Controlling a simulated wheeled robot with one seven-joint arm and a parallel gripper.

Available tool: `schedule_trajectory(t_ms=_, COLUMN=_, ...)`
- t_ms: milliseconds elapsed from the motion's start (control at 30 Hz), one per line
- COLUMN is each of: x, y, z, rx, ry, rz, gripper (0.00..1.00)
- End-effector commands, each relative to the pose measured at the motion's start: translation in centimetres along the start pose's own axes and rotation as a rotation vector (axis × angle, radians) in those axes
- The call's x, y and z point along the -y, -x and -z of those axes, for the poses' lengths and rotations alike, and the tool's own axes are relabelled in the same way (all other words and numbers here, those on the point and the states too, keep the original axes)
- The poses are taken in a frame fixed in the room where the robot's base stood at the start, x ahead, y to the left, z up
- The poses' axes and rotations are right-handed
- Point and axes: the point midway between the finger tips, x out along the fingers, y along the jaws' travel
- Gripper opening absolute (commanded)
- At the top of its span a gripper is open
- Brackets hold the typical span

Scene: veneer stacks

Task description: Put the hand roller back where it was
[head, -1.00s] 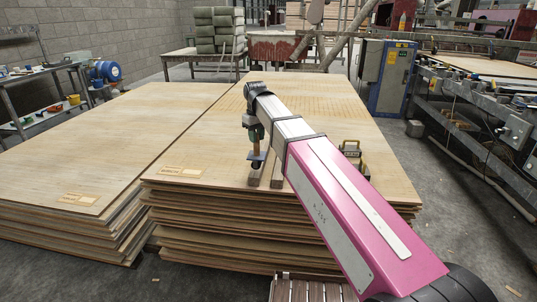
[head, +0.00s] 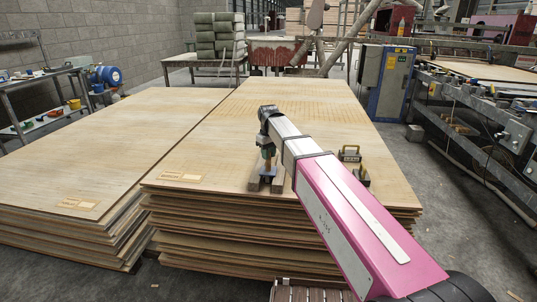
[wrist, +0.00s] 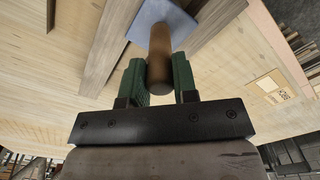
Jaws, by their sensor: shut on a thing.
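My gripper (head: 268,152) is shut on the brown handle of the hand roller (head: 267,172) over the near part of the right veneer stack (head: 220,165). In the wrist view, the green fingers (wrist: 159,82) close on both sides of the handle of the roller (wrist: 158,50), and its blue-grey lower part points away from me. Two wooden strips lie on the stack, one left (head: 254,184) and one right (head: 279,184) of the roller. The roller is over the gap between them. I cannot tell whether it touches the strips or the veneer; its underside is hidden.
Two dark handled blocks, one farther (head: 350,154) and one nearer (head: 362,178), sit right of the strips, close to my arm. A second veneer stack (head: 100,150) stands left. The far top of the right stack is clear.

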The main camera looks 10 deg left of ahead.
Motion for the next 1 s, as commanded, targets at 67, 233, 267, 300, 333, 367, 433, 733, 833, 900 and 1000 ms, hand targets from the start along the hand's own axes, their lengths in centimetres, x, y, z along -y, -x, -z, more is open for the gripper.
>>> schedule_trajectory(t_ms=67, x=0.0, y=0.1, z=0.0, rx=0.0, ry=0.0, rz=0.0, gripper=0.0)
schedule_trajectory(t_ms=233, x=0.0, y=-0.1, z=0.0, rx=0.0, ry=0.0, rz=0.0, gripper=0.0)
schedule_trajectory(t_ms=267, x=0.0, y=-0.2, z=0.0, rx=0.0, ry=0.0, rz=0.0, gripper=0.0)
schedule_trajectory(t_ms=300, x=0.0, y=-0.2, z=0.0, rx=0.0, ry=0.0, rz=0.0, gripper=0.37)
schedule_trajectory(t_ms=333, x=0.0, y=-0.2, z=0.0, rx=0.0, ry=0.0, rz=0.0, gripper=0.46)
schedule_trajectory(t_ms=367, x=0.0, y=-0.2, z=0.0, rx=0.0, ry=0.0, rz=0.0, gripper=0.52)
schedule_trajectory(t_ms=433, x=0.0, y=-0.2, z=0.0, rx=0.0, ry=0.0, rz=0.0, gripper=0.52)
schedule_trajectory(t_ms=733, x=0.0, y=0.2, z=0.0, rx=-0.001, ry=0.0, rz=0.0, gripper=0.52)
schedule_trajectory(t_ms=833, x=0.0, y=1.2, z=0.1, rx=-0.001, ry=0.0, rz=-0.001, gripper=0.52)
schedule_trajectory(t_ms=900, x=0.0, y=2.3, z=0.1, rx=-0.001, ry=0.0, rz=-0.001, gripper=0.52)
schedule_trajectory(t_ms=1000, x=0.0, y=4.1, z=0.1, rx=-0.002, ry=0.0, rz=-0.001, gripper=0.52)
